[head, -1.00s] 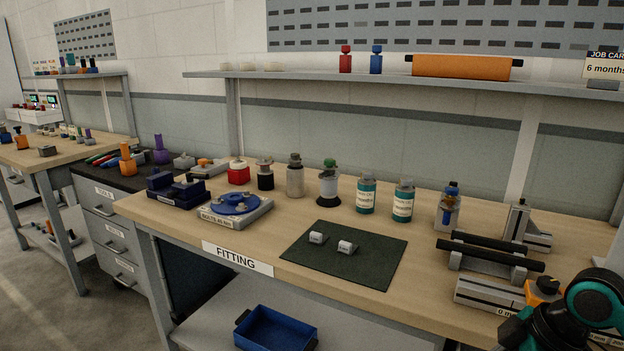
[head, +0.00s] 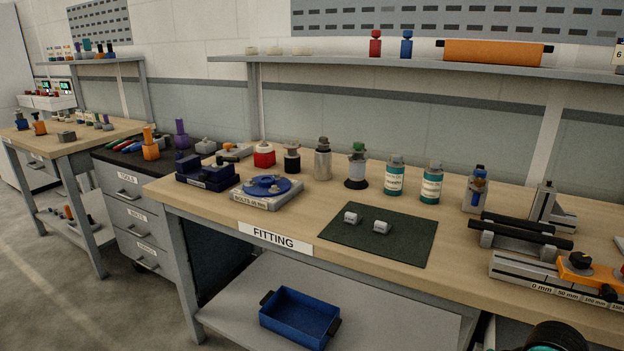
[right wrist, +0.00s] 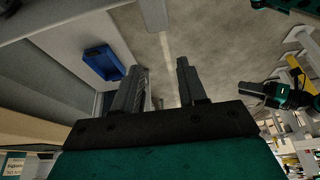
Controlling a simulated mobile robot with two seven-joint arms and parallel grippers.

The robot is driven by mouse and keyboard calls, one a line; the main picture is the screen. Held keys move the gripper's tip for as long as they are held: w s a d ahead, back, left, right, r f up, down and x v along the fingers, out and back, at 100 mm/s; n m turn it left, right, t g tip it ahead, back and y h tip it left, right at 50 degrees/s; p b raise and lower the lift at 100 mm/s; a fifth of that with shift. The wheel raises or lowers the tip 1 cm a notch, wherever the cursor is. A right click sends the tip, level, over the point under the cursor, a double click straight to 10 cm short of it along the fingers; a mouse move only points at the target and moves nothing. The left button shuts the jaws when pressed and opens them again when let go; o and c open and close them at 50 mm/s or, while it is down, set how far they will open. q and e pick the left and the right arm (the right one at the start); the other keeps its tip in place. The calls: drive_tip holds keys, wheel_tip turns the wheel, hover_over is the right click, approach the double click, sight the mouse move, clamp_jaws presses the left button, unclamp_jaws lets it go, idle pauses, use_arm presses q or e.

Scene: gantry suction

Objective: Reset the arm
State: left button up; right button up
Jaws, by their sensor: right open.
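My right gripper (right wrist: 160,82) shows in the right wrist view with its two grey fingers apart and nothing between them. Beyond the fingers are the floor and the bench's lower shelf. In the head view only a dark, rounded part of my arm shows at the bottom right edge, in front of the bench; its gripper is hidden there. Another arm part of mine shows at the right of the right wrist view. My left gripper cannot be made out in the head view.
The fitting bench (head: 210,205) holds a dark green mat (head: 400,250) with two small light parts, several bottles, a blue-topped bolt fixture (head: 268,187) and a measuring rail (head: 520,270). A blue bin (head: 300,318) sits on the lower shelf (head: 225,310). Floor at left is clear.

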drive_tip(key=s+a+f+m+t, duration=0.1)
drive_tip(key=s+a+f+m, duration=0.2)
drive_tip(key=s+a, duration=0.2)
drive_tip(key=s+d+m+h, duration=0.2)
drive_tip(key=s+m+h, duration=0.1)
drive_tip(key=s+m, duration=0.4)
drive_tip(key=w+a+f+n+t+y+p, duration=0.1)
drive_tip(key=w+a+f+t, duration=0.1)
drive_tip(key=w+f+t, duration=0.5)
drive_tip(key=shift+w+a+p, duration=0.25)
drive_tip(key=shift+p, duration=0.15)
